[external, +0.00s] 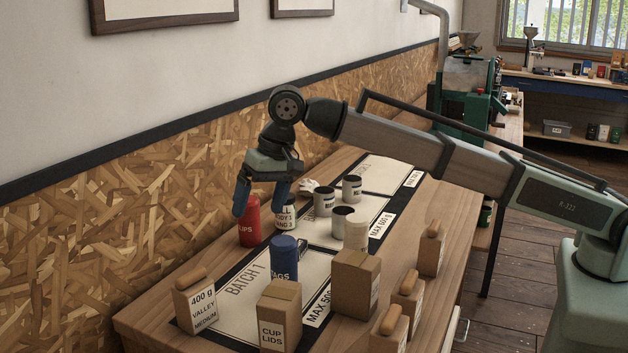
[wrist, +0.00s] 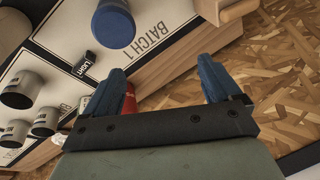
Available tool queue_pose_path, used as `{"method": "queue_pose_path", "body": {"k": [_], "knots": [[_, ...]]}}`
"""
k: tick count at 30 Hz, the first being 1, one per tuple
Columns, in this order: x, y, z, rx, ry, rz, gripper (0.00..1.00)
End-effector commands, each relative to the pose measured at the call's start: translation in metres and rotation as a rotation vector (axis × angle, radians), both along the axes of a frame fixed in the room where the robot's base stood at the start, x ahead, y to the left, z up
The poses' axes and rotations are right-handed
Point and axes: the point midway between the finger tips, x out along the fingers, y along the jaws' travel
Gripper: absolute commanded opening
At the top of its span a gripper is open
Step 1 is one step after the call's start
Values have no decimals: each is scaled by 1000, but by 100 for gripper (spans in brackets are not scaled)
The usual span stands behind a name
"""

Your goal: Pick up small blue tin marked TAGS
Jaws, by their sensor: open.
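The small blue tin marked "AGS" in its visible letters (external: 284,260) stands upright on the Batch 1 mat in the external view. Its first letter is not readable. In the wrist view the blue tin (wrist: 113,25) is at the top, beyond my fingertips and left of the middle. My gripper (external: 262,203) is above the table near the wall, up and to the left of the blue tin in the external view. Its two blue fingers are apart with nothing between them, as the wrist view also shows (wrist: 162,72).
A red tin (external: 249,226) stands close below my gripper. Several pale tins, such as this one (external: 342,220), stand farther back. A cardboard pack marked CUP LIDS (external: 279,315) and a brown box (external: 356,284) stand near the blue tin.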

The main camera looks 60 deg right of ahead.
Motion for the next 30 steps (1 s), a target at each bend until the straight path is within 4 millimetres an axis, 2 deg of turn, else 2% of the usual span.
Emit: {"method": "queue_pose_path", "body": {"k": [9, 18, 26, 30], "knots": [[-19, -13, -2, 7, 210, -589, 91], [-37, -23, -4, 1, 301, -1075, 91], [-38, -24, -7, 22, 308, -1238, 91], [-39, -24, -23, 22, 308, -1245, 91]]}}
